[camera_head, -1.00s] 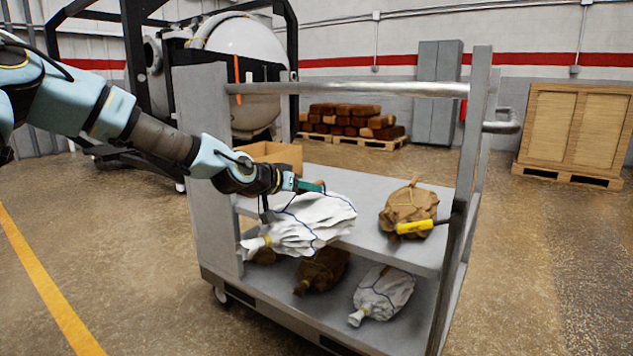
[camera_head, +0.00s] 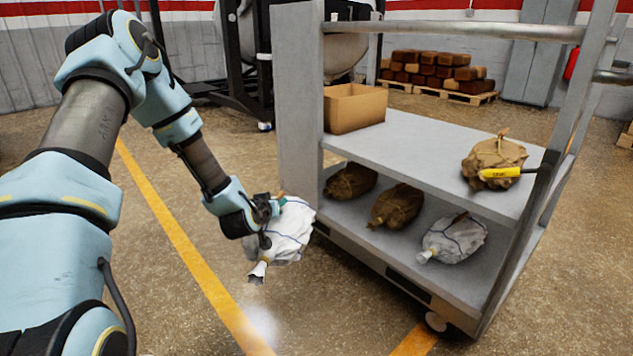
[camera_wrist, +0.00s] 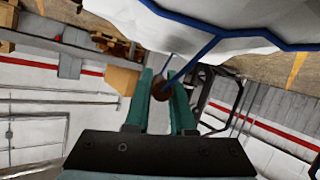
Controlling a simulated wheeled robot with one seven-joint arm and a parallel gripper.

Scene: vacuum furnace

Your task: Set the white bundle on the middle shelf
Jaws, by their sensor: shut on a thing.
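The white bundle (camera_head: 283,232), tied with blue cord, hangs from my gripper (camera_head: 272,207) in front of the cart's left end, clear of the shelves, its tied neck pointing down. In the wrist view the gripper (camera_wrist: 160,92) is shut on the blue cord and a small brown piece, with the white bundle (camera_wrist: 230,22) across the top.
The lower shelf (camera_head: 352,218) carries two brown bundles (camera_head: 350,180) (camera_head: 396,205) and another white bundle (camera_head: 453,238). The cart has a solid left end panel (camera_head: 298,110) and a front rail (camera_head: 450,30) above the middle shelf. Open floor lies left of the cart.

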